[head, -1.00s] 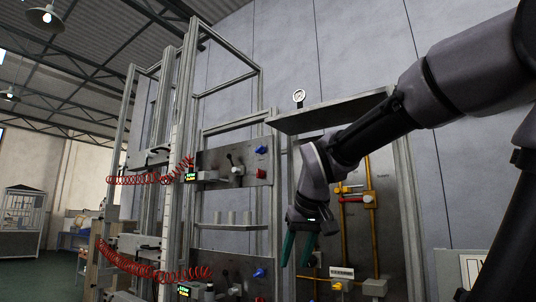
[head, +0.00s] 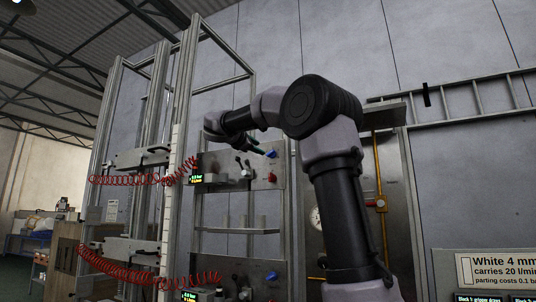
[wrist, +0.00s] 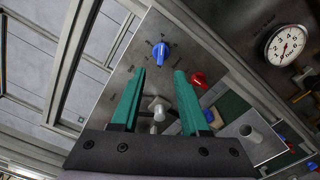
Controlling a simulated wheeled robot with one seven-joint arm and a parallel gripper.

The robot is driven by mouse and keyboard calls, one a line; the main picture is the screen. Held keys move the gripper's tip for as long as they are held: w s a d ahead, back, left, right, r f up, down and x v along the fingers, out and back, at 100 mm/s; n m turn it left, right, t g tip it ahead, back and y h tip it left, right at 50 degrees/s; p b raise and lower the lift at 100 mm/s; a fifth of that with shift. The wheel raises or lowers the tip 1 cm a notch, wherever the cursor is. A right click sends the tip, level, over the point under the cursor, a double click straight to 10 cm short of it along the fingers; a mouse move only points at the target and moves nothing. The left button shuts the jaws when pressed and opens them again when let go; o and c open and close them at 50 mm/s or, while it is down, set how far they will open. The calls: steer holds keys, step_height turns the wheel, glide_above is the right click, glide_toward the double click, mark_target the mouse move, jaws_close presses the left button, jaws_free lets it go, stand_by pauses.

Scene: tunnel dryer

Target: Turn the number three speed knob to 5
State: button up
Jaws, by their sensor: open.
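In the wrist view a metal panel (wrist: 118,100) carries a blue knob (wrist: 160,52), a red knob (wrist: 198,79) and a grey lever valve (wrist: 157,106). The head view shows the same kind of upper panel with its blue knob (head: 271,154) and red knob (head: 271,177). I cannot read a number or scale that marks a number three speed knob. My gripper (wrist: 160,74) is open and empty, its green fingers pointing at the panel. The blue knob shows just past the fingertips, between them in the picture, apparently untouched. In the head view my gripper (head: 258,147) is small, near the upper panel's top.
A lower panel (head: 232,271) has another blue knob (head: 271,275). Red coiled hoses (head: 125,180) hang left among the aluminium posts (head: 178,150). A round gauge (wrist: 287,45) is at right in the wrist view.

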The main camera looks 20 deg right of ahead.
mark_target(269, 153)
steer(key=x, duration=0.9)
jaws_close()
